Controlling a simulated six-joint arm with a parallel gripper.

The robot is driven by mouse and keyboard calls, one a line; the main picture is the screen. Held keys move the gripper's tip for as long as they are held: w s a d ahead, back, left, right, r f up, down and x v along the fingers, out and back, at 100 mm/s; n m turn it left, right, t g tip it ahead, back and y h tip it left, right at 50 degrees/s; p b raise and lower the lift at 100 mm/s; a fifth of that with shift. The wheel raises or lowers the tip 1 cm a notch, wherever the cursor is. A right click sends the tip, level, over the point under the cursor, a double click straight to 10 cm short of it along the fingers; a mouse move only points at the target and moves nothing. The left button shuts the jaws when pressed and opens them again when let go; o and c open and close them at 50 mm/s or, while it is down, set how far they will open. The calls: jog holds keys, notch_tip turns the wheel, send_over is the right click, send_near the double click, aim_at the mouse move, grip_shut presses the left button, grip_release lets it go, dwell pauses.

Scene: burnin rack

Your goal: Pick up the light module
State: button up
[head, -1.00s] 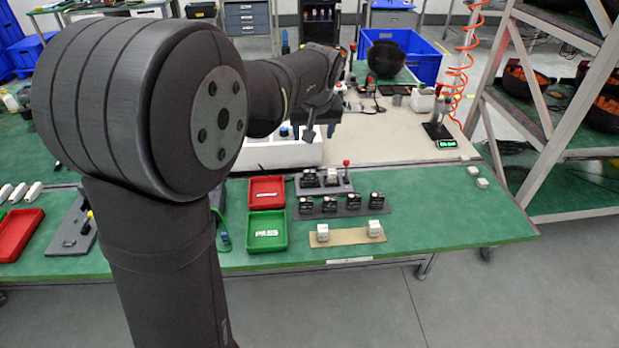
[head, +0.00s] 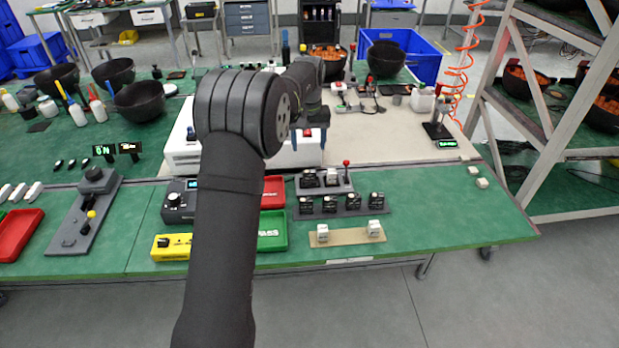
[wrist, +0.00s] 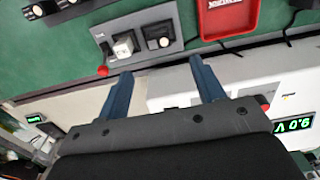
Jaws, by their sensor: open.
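One white module (head: 332,176) sits in a grey fixture (head: 345,188) beside a black module (head: 310,178). It also shows in the wrist view (wrist: 123,46). Two more white modules, a left one (head: 322,233) and a right one (head: 375,228), stand on a tan strip (head: 348,237). I cannot tell which of these is the light module. My gripper (wrist: 163,87) is open and empty in the wrist view. Its two blue fingers point toward the grey fixture, apart from the modules. My arm mostly hides the gripper in the head view.
A dark rack (head: 350,211) holds several black modules. A red-knobbed lever (head: 346,164) rises at the fixture. A red tray (head: 273,191) and a green tray (head: 273,232) lie to the left. A white box (head: 305,150) stands behind them. Two small white blocks sit at the right end.

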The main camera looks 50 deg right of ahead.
aim_at(310, 171)
notch_tip(310, 171, down, 13)
jog(key=shift+d+r, duration=0.15)
jog(key=c, duration=1.1)
